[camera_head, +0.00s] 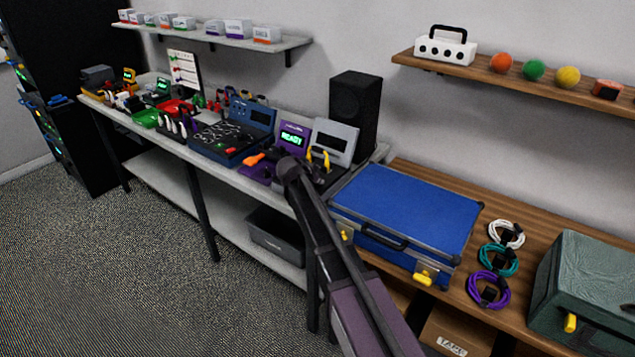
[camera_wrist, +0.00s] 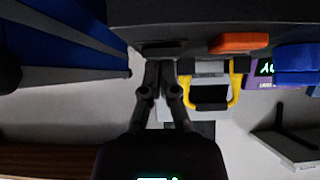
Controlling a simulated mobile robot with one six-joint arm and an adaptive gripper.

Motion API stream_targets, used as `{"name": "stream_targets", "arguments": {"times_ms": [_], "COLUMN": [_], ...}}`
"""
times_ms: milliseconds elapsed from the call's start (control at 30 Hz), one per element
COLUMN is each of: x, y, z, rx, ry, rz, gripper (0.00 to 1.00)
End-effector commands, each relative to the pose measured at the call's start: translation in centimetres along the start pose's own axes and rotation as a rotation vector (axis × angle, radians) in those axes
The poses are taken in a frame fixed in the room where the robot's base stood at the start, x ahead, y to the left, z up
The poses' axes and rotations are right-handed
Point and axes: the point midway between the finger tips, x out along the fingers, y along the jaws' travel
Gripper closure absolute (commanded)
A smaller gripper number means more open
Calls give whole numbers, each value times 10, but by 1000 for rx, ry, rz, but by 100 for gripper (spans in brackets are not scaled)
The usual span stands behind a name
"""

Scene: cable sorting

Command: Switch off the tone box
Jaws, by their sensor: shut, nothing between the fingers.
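No label marks the tone box, so I cannot tell for sure which device it is. A purple device (camera_head: 293,138) with a green READY display stands on the grey bench; part of it shows in the wrist view (camera_wrist: 262,74). Right of it in the head view is a light grey device (camera_head: 335,142) with a dark screen and yellow handles (camera_wrist: 236,90). An orange piece (camera_wrist: 238,43) shows beside a dark body in the wrist view; I cannot tell if it is a switch. My gripper (camera_wrist: 160,70) is shut and empty, close to these devices; in the head view my arm hides its fingertips.
A black speaker (camera_head: 355,110) stands behind the devices. A blue case (camera_head: 405,215) lies on the wooden bench to the right, close to my arm. A dark blue open kit (camera_head: 228,140) and red and green trays crowd the bench to the left.

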Motion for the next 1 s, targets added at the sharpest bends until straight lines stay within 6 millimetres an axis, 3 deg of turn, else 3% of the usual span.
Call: {"name": "stream_targets", "arguments": {"times_ms": [1000], "x": [2], "y": [-2], "z": [-14], "rx": [-2], "ry": [0], "rz": [-2], "gripper": [100]}}
